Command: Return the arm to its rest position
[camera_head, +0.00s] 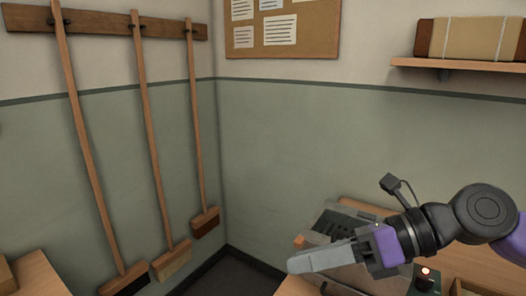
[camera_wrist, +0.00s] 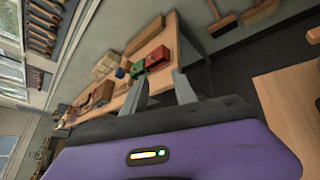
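My gripper (camera_head: 300,262) reaches in from the right in the head view, its grey fingers pointing left in front of a grey machine on a wooden bench. In that view the fingers overlap and their gap cannot be seen. In the wrist view my gripper (camera_wrist: 160,84) shows two fingers apart with nothing between them, so it is open and empty. The wrist view looks across the room, with the picture strongly tilted.
Brooms (camera_head: 155,150) hang on the left wall. A shelf (camera_head: 455,66) holds a wrapped parcel. A far bench (camera_wrist: 150,45) carries green and red boxes (camera_wrist: 157,58).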

